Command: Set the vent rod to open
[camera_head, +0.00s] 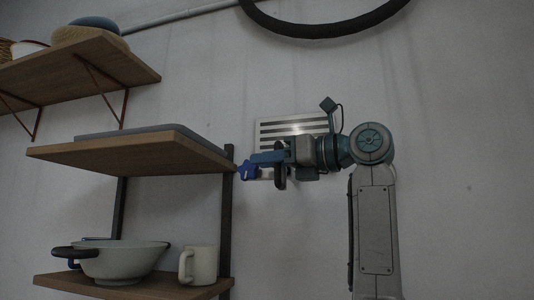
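A vent (290,127), a pale metal plate with dark horizontal slots, is on the wall right of the middle. I cannot make out a vent rod; my gripper and wrist hide the lower part of the vent.
The middle shelf (130,156) bears a flat grey slab, and its dark upright is close to my gripper. The low shelf (150,288) holds a bowl (122,263) and a mug (199,265). An upper shelf (95,72) is at left. A black hoop (322,30) hangs above.

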